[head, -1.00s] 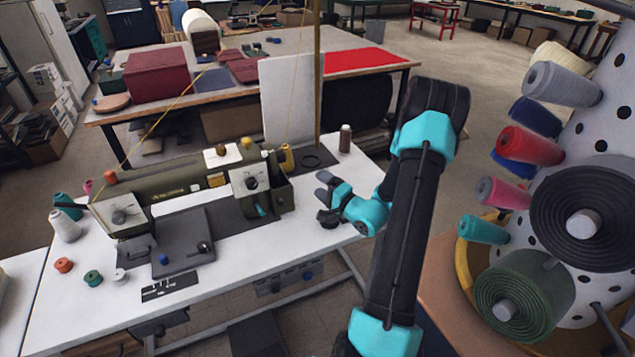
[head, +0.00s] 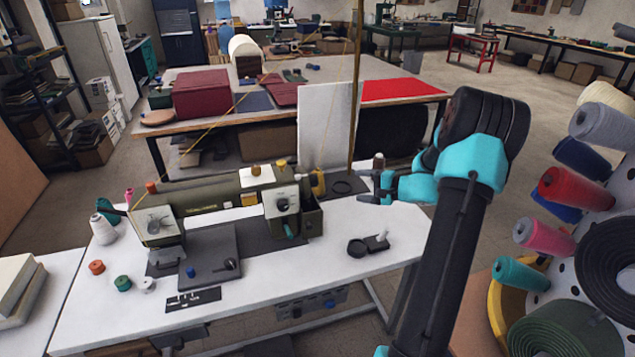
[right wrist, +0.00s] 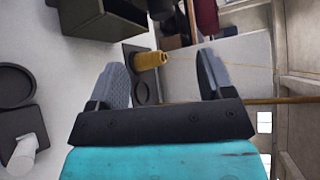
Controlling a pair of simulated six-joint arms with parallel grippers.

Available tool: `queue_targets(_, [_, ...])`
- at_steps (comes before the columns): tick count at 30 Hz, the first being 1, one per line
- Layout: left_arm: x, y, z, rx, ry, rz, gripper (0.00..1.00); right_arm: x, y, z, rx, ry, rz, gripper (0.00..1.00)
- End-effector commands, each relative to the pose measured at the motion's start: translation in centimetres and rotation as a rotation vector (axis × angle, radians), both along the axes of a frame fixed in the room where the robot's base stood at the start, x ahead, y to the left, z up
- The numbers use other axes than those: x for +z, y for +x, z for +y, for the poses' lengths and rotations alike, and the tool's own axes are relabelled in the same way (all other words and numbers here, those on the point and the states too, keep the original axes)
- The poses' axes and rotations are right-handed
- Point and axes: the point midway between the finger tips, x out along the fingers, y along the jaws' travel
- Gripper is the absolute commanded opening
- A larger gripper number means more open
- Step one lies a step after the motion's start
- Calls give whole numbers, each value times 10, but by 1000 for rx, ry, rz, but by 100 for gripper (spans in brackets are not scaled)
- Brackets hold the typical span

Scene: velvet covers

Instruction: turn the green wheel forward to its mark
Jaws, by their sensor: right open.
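An olive-green sewing machine (head: 215,197) stands on the white table, its squarish right end (head: 283,205) carrying a dial and a small teal lever. I cannot make out a green wheel on it for certain, nor a mark. A coiled dark green roll (head: 562,335) shows at the lower right, cut by the frame edge. My right gripper (head: 364,187) is open and empty, to the right of the machine and above the table. In the right wrist view its fingers (right wrist: 162,70) are spread, with the yellow spool (right wrist: 150,61) beyond the gap. My left gripper is not in view.
Several thread spools stand at the left. A white panel (head: 325,125) and a pole rise behind. The rack of rolls (head: 600,200) stands at right.

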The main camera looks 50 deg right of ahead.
Motion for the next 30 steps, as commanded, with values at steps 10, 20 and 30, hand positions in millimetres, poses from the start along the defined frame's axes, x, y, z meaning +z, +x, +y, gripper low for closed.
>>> queue_targets(10, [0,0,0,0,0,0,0,10,-2,-13,1,12,72,74])
queue_targets(20, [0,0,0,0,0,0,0,8,5,-11,1,12,71,74])
queue_targets(30, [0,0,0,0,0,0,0,-5,50,3,3,12,70,74])
